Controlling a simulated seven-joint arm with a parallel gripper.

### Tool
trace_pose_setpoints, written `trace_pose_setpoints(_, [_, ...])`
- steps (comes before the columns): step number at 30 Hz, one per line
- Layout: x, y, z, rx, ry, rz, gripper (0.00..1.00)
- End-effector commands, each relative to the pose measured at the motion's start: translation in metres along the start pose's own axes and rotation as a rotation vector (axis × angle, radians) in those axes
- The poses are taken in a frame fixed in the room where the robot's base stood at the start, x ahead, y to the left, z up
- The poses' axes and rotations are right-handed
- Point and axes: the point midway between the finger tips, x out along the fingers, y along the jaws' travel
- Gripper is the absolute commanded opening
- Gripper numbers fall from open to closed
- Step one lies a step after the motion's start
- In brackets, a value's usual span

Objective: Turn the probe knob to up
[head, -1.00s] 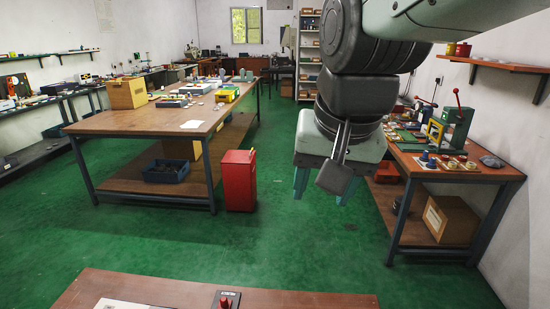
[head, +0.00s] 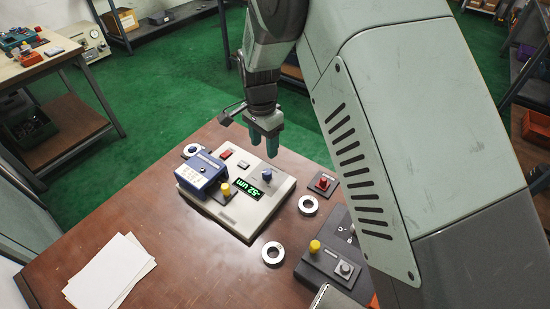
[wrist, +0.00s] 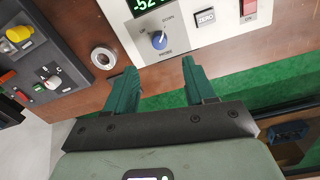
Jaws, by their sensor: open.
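The blue probe knob (head: 267,174) stands on the pale measuring unit (head: 236,222), near a display (head: 247,189) with green digits. In the wrist view the blue knob (wrist: 159,40) sits just beyond my fingertips, with small printed labels around it. It has a pale pointer mark, but its exact direction is too small to read surely. My gripper (head: 264,145) points down above the unit's far edge, its teal fingers apart and empty. In the wrist view my gripper (wrist: 155,70) has the knob roughly in line with the gap between its fingers, not touching.
A blue box (head: 201,174) with a yellow knob (head: 225,189) beside it stands on the unit's left. Metal rings (head: 273,253) lie around the unit. A red-button box (head: 322,184) and a dark control box (head: 333,262) are at right. Paper sheets (head: 110,270) lie at front left.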

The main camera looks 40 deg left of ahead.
Motion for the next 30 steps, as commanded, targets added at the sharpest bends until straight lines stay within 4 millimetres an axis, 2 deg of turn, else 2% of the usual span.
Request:
trace_pose_setpoints(16, [0.089, 0.001, -0.001, 0.0, -0.001, 0.002, 0.54])
trace_pose_setpoints(22, [0.103, 0.001, -0.001, 0.0, -0.001, 0.001, 0.54])
trace_pose_setpoints(30, [0.104, 0.001, -0.001, 0.0, -0.001, 0.0, 0.54])
